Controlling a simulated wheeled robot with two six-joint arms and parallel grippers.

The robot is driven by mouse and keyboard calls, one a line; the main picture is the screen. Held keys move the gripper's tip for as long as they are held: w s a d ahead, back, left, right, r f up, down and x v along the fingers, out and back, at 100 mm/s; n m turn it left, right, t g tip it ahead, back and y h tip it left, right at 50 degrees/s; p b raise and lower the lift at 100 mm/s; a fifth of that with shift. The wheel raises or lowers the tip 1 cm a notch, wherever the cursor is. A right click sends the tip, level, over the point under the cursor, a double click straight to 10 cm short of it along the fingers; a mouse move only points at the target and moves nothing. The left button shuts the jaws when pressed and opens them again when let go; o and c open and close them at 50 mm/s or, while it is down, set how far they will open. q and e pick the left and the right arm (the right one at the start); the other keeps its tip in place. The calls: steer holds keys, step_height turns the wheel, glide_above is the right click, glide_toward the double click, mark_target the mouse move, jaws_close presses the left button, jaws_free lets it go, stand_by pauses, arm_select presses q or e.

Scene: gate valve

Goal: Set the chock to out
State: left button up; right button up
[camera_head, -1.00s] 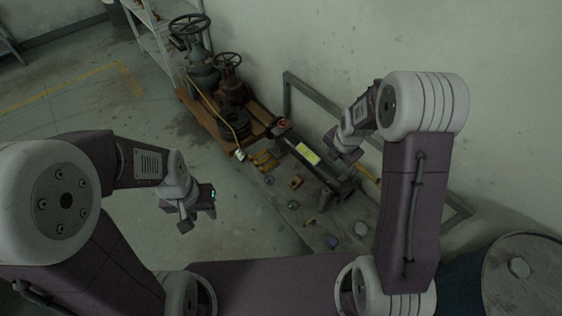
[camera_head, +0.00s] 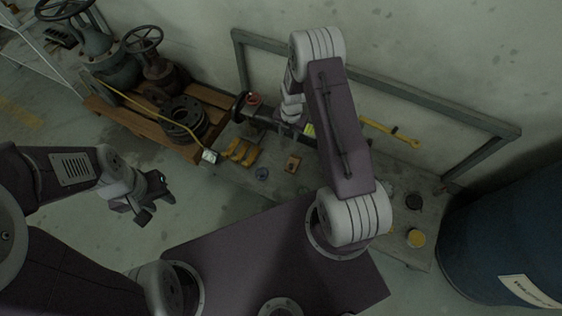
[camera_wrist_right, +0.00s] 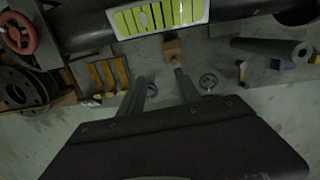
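An orange-brown wooden block (camera_head: 292,163), which looks like the chock, sits on the grey bench in front of a dark pipe (camera_head: 262,113). In the right wrist view the block (camera_wrist_right: 172,49) is just below the pipe's yellow-green label (camera_wrist_right: 158,17). My right gripper (camera_wrist_right: 160,82) is open and empty; its two fingers point toward the block, which is beyond the tips. In the head view my right arm hides most of that gripper and part of the pipe. My left gripper (camera_head: 143,205) appears open and empty, out over the floor to the left.
Yellow stepped blocks (camera_head: 240,152) lie left of the wooden block. A red handwheel (camera_head: 253,99) is at the pipe's left end. Valves (camera_head: 155,70) stand on a wooden pallet (camera_head: 150,135). A blue drum (camera_head: 505,235) is at right; a grey rail (camera_head: 400,90) runs behind.

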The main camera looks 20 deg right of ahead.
steer(key=g+b, duration=0.1)
steer(key=b, duration=0.4)
glide_toward(291, 165)
steer(key=shift+m, duration=0.3)
step_height(291, 165, down, 9)
steer(key=b, duration=0.7)
steer(key=shift+d+r, duration=0.1)
steer(key=shift+r, duration=0.1)
steer(key=shift+c, duration=0.3)
jaws_close()
